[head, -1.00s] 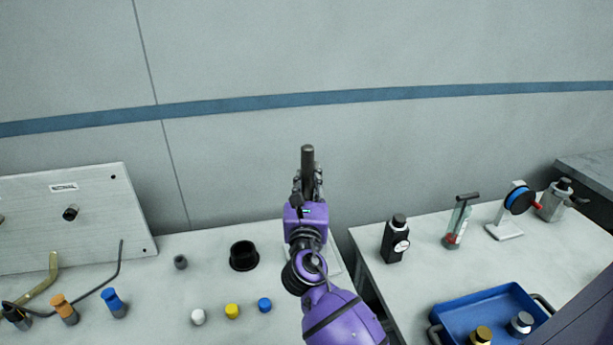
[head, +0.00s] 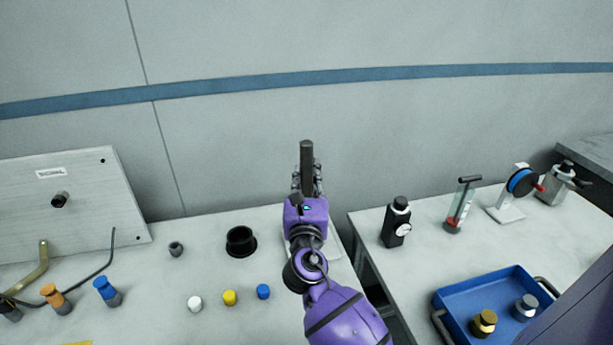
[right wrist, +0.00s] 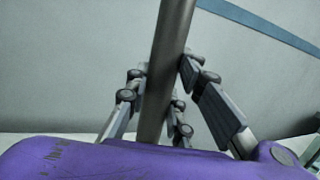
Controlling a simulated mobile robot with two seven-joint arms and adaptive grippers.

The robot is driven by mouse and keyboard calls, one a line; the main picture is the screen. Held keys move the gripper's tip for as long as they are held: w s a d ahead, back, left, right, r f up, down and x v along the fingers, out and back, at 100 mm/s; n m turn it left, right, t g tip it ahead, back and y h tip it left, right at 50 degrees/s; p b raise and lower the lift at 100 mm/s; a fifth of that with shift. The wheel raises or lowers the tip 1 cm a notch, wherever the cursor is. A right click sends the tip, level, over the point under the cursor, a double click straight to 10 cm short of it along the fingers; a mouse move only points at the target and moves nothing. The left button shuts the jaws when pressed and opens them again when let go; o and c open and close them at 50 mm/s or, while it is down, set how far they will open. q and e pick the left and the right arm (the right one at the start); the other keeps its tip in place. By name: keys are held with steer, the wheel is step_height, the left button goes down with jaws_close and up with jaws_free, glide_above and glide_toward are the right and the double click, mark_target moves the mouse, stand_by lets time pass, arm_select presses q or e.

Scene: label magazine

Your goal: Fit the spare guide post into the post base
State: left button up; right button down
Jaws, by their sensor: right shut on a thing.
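My right gripper (head: 307,180) is shut on a dark grey cylindrical post, the guide post (head: 307,155). The post stands about upright, with its top end clear above the fingers. In the right wrist view the post (right wrist: 168,60) runs between the gripper fingers (right wrist: 165,95), leaning slightly; its lower end is hidden behind the purple gripper body. A pale flat edge (head: 333,252) shows beside my right wrist on the left table; my arm hides most of it, and I cannot tell whether it is the post base. My left gripper is not in view.
On the left table are a black cup (head: 241,241), a small grey piece (head: 176,249), coloured caps (head: 230,297), and a panel (head: 75,205) with a stub. The right table holds a black bottle (head: 397,222) and a blue tray (head: 455,303). A gap separates the tables.

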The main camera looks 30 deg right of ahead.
mark_target(307, 192)
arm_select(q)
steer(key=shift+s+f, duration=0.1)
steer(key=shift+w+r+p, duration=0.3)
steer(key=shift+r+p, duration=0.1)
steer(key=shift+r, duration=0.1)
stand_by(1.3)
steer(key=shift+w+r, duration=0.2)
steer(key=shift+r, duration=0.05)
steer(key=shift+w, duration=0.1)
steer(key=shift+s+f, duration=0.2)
arm_select(e)
steer(key=shift+f, duration=0.3)
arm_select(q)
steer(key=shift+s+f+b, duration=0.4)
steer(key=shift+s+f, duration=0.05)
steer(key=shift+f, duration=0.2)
arm_select(e)
steer(key=shift+f, duration=0.6)
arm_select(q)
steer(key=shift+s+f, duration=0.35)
arm_select(e)
steer(key=shift+f, duration=0.45)
arm_select(q)
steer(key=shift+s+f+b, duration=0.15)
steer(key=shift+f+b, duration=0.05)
steer(key=shift+b, duration=0.25)
arm_select(e)
steer(key=shift+f, duration=0.4)
